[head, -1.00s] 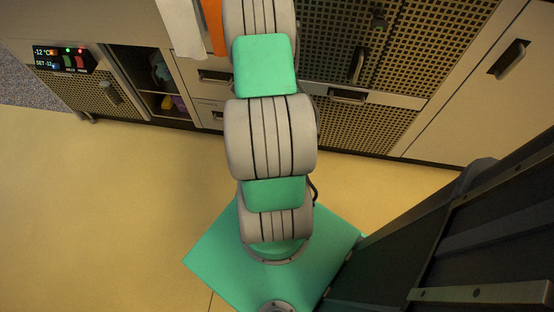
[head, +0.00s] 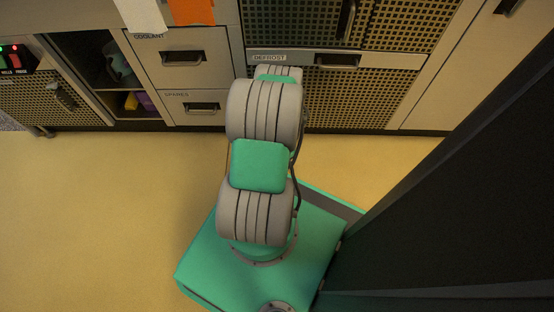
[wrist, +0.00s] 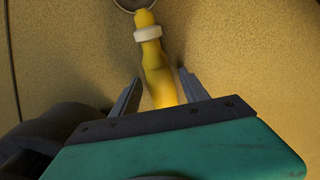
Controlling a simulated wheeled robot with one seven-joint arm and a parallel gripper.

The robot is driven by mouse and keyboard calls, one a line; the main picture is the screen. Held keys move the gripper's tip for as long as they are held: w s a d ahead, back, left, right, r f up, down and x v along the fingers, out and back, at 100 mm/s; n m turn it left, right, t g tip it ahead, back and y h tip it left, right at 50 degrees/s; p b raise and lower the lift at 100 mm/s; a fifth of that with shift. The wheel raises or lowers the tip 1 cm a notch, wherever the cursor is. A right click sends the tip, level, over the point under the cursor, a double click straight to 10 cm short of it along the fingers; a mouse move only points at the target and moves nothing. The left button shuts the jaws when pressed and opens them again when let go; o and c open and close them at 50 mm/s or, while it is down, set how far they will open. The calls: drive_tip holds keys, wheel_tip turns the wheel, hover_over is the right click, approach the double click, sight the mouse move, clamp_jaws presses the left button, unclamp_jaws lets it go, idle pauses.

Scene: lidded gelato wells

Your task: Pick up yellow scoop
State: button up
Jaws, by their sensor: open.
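The yellow scoop (wrist: 157,70) shows in the wrist view, with a yellow handle, a pale collar and part of a metal ring or bowl at the top edge. My gripper (wrist: 160,85) is open, with one finger on each side of the yellow handle. The handle's lower end is hidden behind my gripper's body. I cannot tell how far the fingers are from the handle in depth. My gripper does not show in the head view, nor can I make out the scoop there.
In the head view, cabinets with drawers (head: 183,58) and perforated panels (head: 350,105) stand along the back. An open cubby (head: 115,75) at the left holds a yellow item (head: 131,101) and a purple item (head: 146,101). The yellow floor (head: 90,200) at left is clear.

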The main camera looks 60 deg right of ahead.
drive_tip(key=shift+r, duration=0.1)
drive_tip(key=shift+c, duration=0.4)
clamp_jaws()
idle(0.8)
